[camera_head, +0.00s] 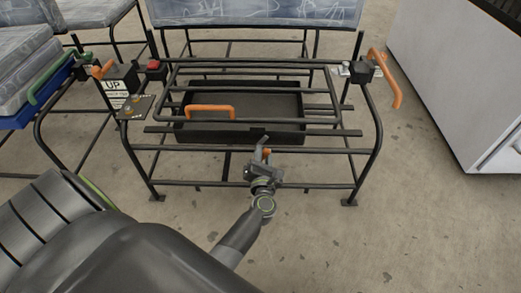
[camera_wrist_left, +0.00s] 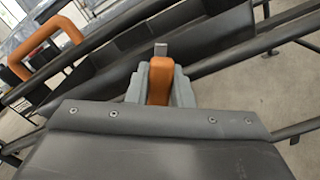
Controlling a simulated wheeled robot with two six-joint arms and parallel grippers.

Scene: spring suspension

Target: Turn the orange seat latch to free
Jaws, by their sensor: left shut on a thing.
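The orange seat latch (camera_head: 267,152) is a small orange lever at the front middle of the black metal seat frame (camera_head: 165,152). In the left wrist view the orange latch (camera_wrist_left: 160,82) sits between two grey fingers, with a small grey metal tip above it. My left gripper (camera_head: 263,160) is shut on the latch, and its fingers cover the latch's sides. The latch's pivot is hidden. My right gripper is not in view.
A black bin (camera_head: 286,127) with an orange loop handle (camera_head: 210,107) sits inside the frame. Another orange handle (camera_head: 391,86) stands at the right post. A label reading UP (camera_head: 114,87) is at the left post. A white cabinet (camera_head: 440,75) stands right. Floor in front is clear.

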